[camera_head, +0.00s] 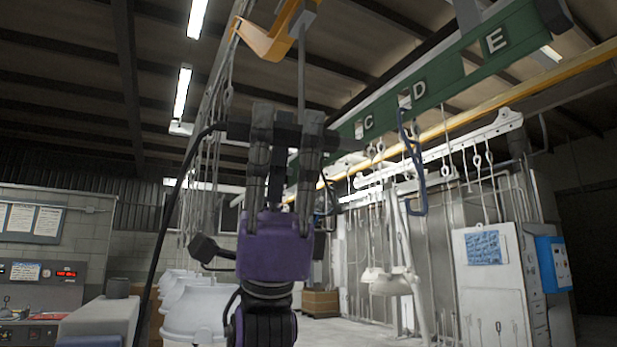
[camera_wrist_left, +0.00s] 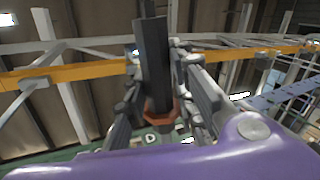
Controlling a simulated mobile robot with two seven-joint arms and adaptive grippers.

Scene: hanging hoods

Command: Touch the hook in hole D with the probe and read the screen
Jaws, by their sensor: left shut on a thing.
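My left gripper (camera_head: 287,130), on a purple wrist, is raised in the middle of the head view and shut on the dark probe (camera_head: 285,128). A black cable runs from the probe down to the left. In the left wrist view the probe (camera_wrist_left: 153,60) is a dark bar between the fingers. The green beam (camera_head: 455,68) carries labels C, D (camera_head: 420,89) and E. A blue hook (camera_head: 413,165) hangs beside label D, to the right of the gripper and apart from it in the picture. A small red display (camera_head: 66,273) shows at lower left; its digits are too small to read. My right gripper is not in view.
Another dark blue hook near C is partly hidden behind my gripper. A yellow rail (camera_head: 465,118) and a white rack with hooks (camera_head: 455,150) run below the beam. An orange bracket (camera_head: 268,40) hangs above.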

